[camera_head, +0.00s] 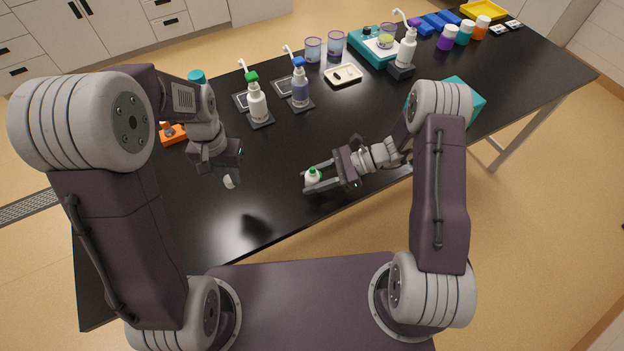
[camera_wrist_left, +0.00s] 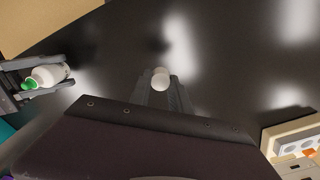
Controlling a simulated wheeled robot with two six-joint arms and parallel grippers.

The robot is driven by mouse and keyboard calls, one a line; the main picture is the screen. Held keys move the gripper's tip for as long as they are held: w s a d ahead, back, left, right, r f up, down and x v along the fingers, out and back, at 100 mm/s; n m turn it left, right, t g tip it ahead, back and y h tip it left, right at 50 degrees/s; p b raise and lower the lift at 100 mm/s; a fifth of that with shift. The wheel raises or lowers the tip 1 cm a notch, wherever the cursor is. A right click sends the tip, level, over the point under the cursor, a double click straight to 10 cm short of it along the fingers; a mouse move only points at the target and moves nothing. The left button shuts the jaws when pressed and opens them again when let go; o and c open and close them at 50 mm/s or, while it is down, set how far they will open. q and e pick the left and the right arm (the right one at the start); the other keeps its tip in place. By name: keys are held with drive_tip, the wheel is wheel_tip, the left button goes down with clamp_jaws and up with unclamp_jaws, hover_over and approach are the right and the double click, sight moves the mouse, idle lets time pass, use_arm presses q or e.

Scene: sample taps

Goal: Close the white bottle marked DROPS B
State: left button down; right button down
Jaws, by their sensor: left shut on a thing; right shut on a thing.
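A small white bottle (camera_head: 312,178) with a green top stands in my right gripper (camera_head: 311,179), which is shut around it low over the table near the front edge. The bottle also shows at the left of the left wrist view (camera_wrist_left: 50,75), with its green part (camera_wrist_left: 29,84). Its label cannot be read. My left gripper (camera_head: 228,173) is shut on a small white cap (camera_head: 229,182), held to the left of the bottle and apart from it. The cap shows as a white round piece between the fingers in the left wrist view (camera_wrist_left: 160,80).
On the black table (camera_head: 240,215), a green-topped pump bottle (camera_head: 257,103) and a blue-topped one (camera_head: 300,87) stand behind. An orange item (camera_head: 172,131) lies at the left. A teal box (camera_head: 463,95) is behind my right arm. The table between my grippers is clear.

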use_arm(q)
drive_tip(key=w+d+r+m, duration=0.4)
drive_tip(key=d+r, duration=0.2)
drive_tip(key=d, duration=0.5)
drive_tip(key=m, duration=0.3)
approach(312, 177)
drive_tip(key=shift+w+r, duration=0.45)
drive_tip(key=shift+w, duration=0.4)
drive_tip(key=shift+s+d, duration=0.25)
drive_tip(key=shift+w, duration=0.1)
drive_tip(key=shift+f, duration=2)
drive_tip(key=shift+f, duration=0.9)
